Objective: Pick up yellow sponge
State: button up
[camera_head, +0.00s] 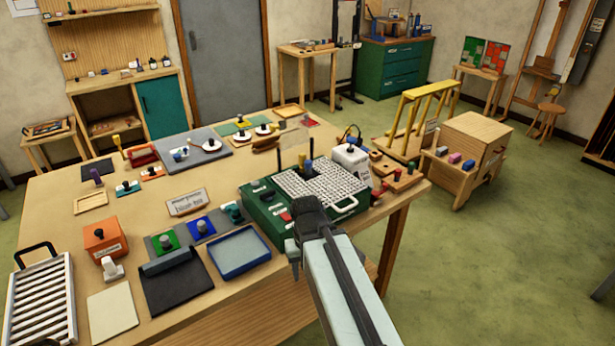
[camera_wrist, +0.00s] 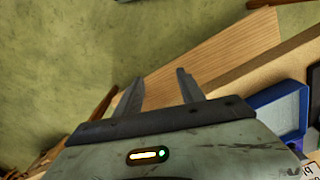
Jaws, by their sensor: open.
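I cannot pick out a yellow sponge for certain in either view. Small yellow patches show among the tools at the back of the workbench (camera_head: 60,200), too small to name. In the wrist view my gripper (camera_wrist: 158,82) is open, with its two dark fingers apart and nothing between them. It points past the bench's wooden side toward the green floor. In the head view my arm reaches up from the bottom to the bench's front edge, beside the green box; the fingers are not clear there.
A green box with a white grid top (camera_head: 262,212) stands near my arm. A blue tray (camera_head: 240,271) lies left of it and also shows in the wrist view (camera_wrist: 262,98). A wooden cabinet (camera_head: 480,138) with small coloured blocks stands right. Open green floor (camera_head: 500,260) lies on the right.

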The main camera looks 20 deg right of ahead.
aim_at(302, 156)
jog(key=k, duration=0.2)
jog(key=u, duration=3.7)
jog(key=k, duration=1.75)
jog(key=z, duration=1.95)
jog(key=i, duration=0.5)
jog(key=u, duration=0.1)
